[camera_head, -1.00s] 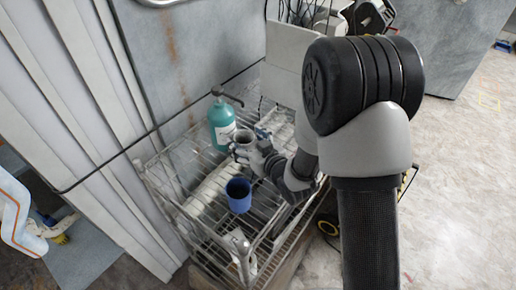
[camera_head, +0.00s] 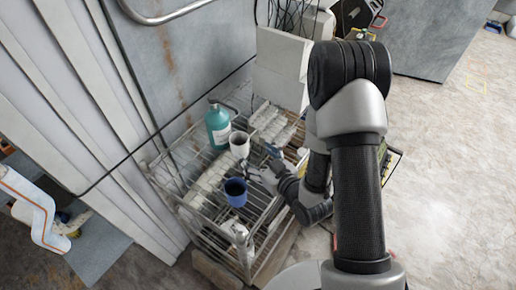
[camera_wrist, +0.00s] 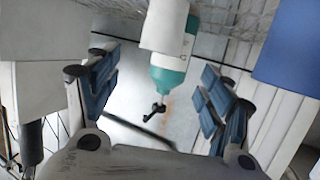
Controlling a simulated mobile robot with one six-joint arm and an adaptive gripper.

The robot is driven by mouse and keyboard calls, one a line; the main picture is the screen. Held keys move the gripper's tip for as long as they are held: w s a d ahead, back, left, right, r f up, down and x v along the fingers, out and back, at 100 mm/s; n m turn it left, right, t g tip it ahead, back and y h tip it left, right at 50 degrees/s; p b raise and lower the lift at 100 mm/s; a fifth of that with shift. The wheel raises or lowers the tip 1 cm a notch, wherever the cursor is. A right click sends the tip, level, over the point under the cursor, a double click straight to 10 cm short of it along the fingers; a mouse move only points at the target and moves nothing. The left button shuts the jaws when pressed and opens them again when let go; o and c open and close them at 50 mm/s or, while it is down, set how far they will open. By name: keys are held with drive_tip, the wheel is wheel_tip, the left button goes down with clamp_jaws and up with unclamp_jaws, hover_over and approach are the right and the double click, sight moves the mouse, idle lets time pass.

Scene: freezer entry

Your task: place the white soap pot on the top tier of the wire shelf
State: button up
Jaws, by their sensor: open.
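The white soap pot (camera_head: 239,145) stands upright on the top tier of the wire shelf (camera_head: 210,228), between a teal pump bottle (camera_head: 218,128) and a blue cup (camera_head: 236,193). My gripper (camera_head: 261,162) is open and empty, just to the right of the pot and apart from it. In the wrist view the pot (camera_wrist: 163,27) shows ahead, beyond the spread blue-padded fingers (camera_wrist: 157,88), overlapping the teal bottle behind it. The pot's base is hard to make out in the head view.
The blue cup also shows at the wrist view's upper right (camera_wrist: 290,50). White ribbed items (camera_head: 272,122) lie at the shelf's back. A white box (camera_head: 282,68) stands behind. A ribbed white wall (camera_head: 85,110) borders the left; open floor (camera_head: 440,180) lies right.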

drive_tip(key=shift+s+d+r+p, duration=0.1)
drive_tip(key=shift+s+p, duration=0.2)
drive_tip(key=shift+p, duration=0.15)
drive_tip(key=s+d+r+m+g+h, duration=0.1)
drive_tip(key=d+r+g+h, duration=0.15)
drive_tip(key=d+r, duration=0.4)
drive_tip(key=s+d+r+m+g+h, duration=0.1)
drive_tip(key=d+r+h, duration=0.3)
drive_tip(key=r, duration=0.5)
drive_tip(key=s+r+m+g, duration=0.2)
drive_tip(key=s+r, duration=0.2)
drive_tip(key=s, duration=0.7)
drive_tip(key=s+r+m+g, duration=0.2)
drive_tip(key=s+r, duration=0.3)
drive_tip(key=s, duration=0.6)
drive_tip(key=shift+d+h, duration=0.3)
drive_tip(key=shift+h, duration=0.05)
